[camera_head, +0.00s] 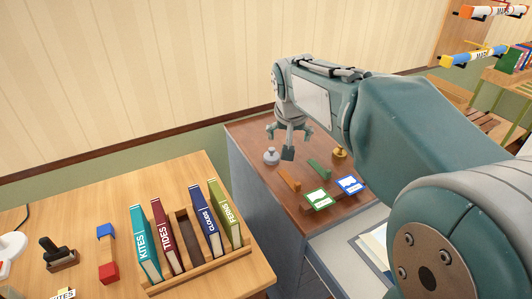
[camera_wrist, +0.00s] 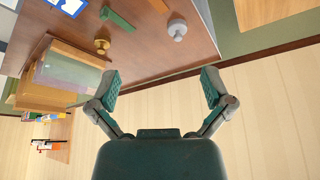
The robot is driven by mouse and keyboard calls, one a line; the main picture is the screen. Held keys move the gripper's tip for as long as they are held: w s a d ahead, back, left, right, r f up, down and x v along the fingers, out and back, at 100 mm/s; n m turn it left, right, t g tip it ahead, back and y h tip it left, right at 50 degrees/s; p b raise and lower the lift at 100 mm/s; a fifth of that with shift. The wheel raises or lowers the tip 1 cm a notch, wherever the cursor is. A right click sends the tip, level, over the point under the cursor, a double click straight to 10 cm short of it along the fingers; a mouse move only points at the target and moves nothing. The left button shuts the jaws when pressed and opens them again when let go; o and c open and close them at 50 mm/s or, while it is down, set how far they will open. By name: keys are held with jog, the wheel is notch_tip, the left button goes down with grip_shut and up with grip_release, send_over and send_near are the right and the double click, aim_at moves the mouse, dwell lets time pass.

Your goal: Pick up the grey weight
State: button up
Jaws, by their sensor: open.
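The grey weight (camera_head: 271,157) stands upright on the brown top of a cabinet (camera_head: 255,133), near its left edge. It is knobbed and pale grey. My gripper (camera_head: 288,140) is above the cabinet top, just right of the weight in the head view, with its fingers spread and pointing down. In the wrist view the grey weight (camera_wrist: 178,30) shows near the top, beyond the fingertips. My gripper (camera_wrist: 160,86) is open there, with nothing between the fingers. Nothing hides the weight in either view.
A brass weight (camera_head: 340,152), an orange block (camera_head: 289,180), a green block (camera_head: 318,170) and two picture cards (camera_head: 318,198) share the cabinet top. A wooden table (camera_head: 190,172) with a rack of several books (camera_head: 146,245) is at lower left. The wall lies behind.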

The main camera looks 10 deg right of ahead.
jog(key=w+f+m, duration=0.1)
jog(key=w+f, duration=0.5)
jog(key=w, duration=0.6)
jog(key=m+h, duration=0.1)
jog(key=m, duration=0.1)
send_near(271, 150)
jog(key=w, duration=0.2)
jog(key=shift+g, duration=0.3)
jog(key=x, duration=0.6)
jog(key=shift+s+d+f, duration=0.1)
jog(key=shift+s+d, duration=0.1)
jog(key=shift+s, duration=0.1)
jog(key=x, duration=0.4)
jog(key=shift+s+a+f, duration=0.1)
jog(key=shift+s+f, duration=0.15)
jog(key=shift+f, duration=0.3)
jog(key=shift+w+f, duration=0.2)
jog(key=shift+f, duration=0.15)
jog(key=c, duration=1.1)
